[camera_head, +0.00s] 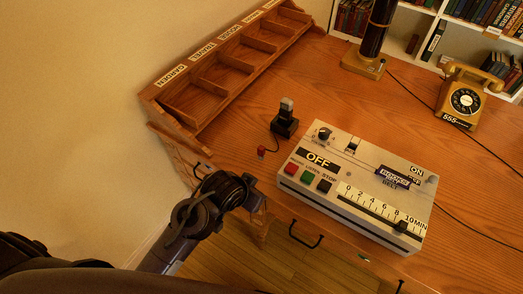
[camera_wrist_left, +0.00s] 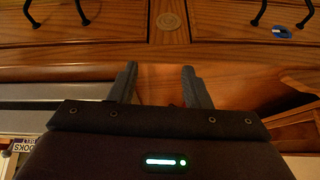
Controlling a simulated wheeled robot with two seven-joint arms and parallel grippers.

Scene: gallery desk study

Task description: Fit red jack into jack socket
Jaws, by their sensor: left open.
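The red jack (camera_head: 261,151) is a small red piece on the desktop, left of the white recorder box (camera_head: 347,211). A thin dark cable runs from it to a small black device (camera_head: 284,124) behind it. I cannot make out the jack socket for certain. My left gripper is at the desk's front edge in the head view, nearer than the jack and apart from it. In the left wrist view its two fingers (camera_wrist_left: 160,80) are apart with nothing held between them. My right gripper is in neither view.
A wooden sorting tray (camera_head: 192,120) with labelled compartments stands along the wall. A yellow telephone (camera_head: 465,97) and a brass-based column (camera_head: 364,62) stand at the back. Drawer handles (camera_head: 305,236) stick out at the desk front. Desktop around the jack is mostly clear.

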